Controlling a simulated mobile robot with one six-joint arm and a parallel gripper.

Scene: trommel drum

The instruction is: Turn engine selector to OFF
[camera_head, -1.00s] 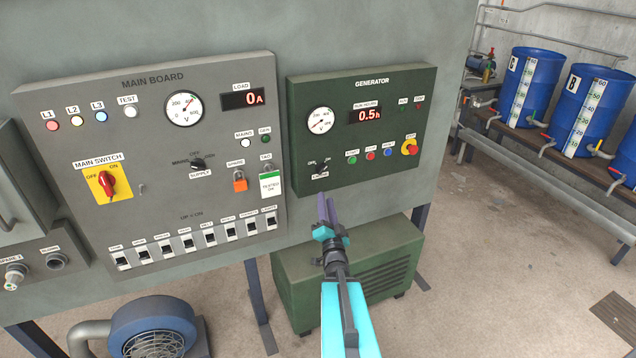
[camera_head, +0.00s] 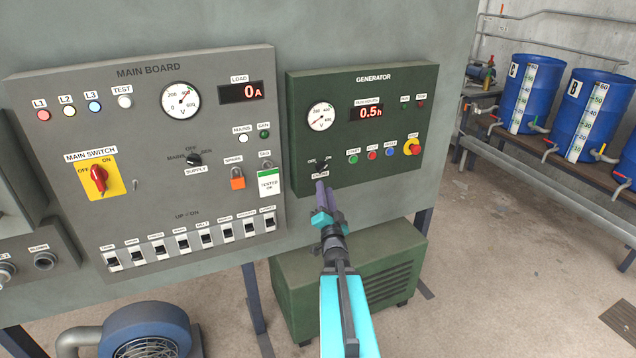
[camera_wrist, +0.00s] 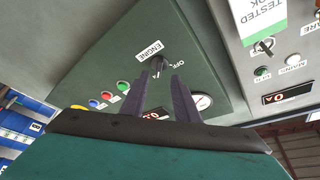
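The engine selector (camera_head: 322,166) is a small dark knob at the lower left of the green generator panel (camera_head: 400,135). In the wrist view the selector (camera_wrist: 158,64) shows beside its ENGINE label, with OFF printed near it. My gripper (camera_head: 321,187) is just below the selector in the head view. In the wrist view my gripper (camera_wrist: 160,83) has its two dark fingers apart, with the knob showing between and just beyond the tips. Nothing is held. I cannot tell whether a finger touches the knob, and the knob's exact pointing is unclear.
Coloured push buttons (camera_head: 371,155) and a red stop knob (camera_head: 413,147) lie to the right on the panel. A green cabinet (camera_head: 350,280) stands below.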

